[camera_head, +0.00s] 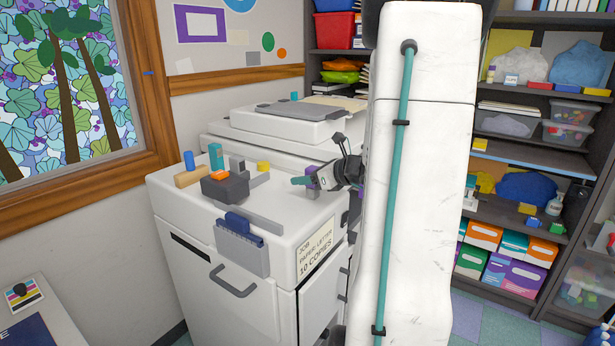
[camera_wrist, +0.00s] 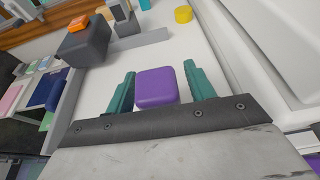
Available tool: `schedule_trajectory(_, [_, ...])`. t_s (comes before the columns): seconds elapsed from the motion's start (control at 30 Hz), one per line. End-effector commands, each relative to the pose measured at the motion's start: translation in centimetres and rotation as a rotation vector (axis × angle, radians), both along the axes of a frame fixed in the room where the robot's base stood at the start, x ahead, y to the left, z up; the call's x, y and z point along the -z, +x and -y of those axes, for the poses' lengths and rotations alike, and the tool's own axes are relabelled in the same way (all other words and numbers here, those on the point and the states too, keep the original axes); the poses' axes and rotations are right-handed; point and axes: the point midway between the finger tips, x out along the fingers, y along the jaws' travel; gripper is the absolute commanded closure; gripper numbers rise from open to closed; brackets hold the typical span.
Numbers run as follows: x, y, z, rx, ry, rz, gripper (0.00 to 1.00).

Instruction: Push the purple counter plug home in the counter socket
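The purple counter plug (camera_wrist: 157,88) shows as a rounded block between the two teal fingers of my gripper (camera_wrist: 160,76) in the wrist view. A narrow gap shows on its right side; on its left the finger is very close, and contact is unclear. The fingers look open around it. In the head view my gripper (camera_head: 302,182) reaches in from the right over the copier top, with a bit of the purple plug (camera_head: 313,185) showing beside the teal finger. I cannot make out the counter socket, or how deep the plug sits in anything.
On the white copier top (camera_head: 285,210) stand a dark grey block (camera_head: 225,187) with an orange-red top, grey bars, a yellow cylinder (camera_head: 263,167) and a teal cylinder (camera_head: 216,156). A raised copier unit (camera_head: 290,122) rises behind. The surface around my gripper looks clear.

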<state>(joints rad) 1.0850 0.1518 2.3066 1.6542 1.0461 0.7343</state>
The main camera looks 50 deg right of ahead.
Motion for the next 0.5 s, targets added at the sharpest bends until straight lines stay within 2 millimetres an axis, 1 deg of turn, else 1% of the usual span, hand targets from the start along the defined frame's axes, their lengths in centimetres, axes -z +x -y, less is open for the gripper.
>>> schedule_trajectory(0.07, [-0.1,-0.1,0.0,0.001,0.0,0.0,0.46])
schedule_trajectory(0.17, [-0.4,-0.9,0.2,0.002,-0.002,0.0,0.46])
schedule_trajectory(0.4, [-1.7,-4.8,0.1,0.004,-0.003,0.001,0.46])
schedule_trajectory(0.5, [-2.1,-6.1,0.1,0.003,-0.002,0.0,0.46])
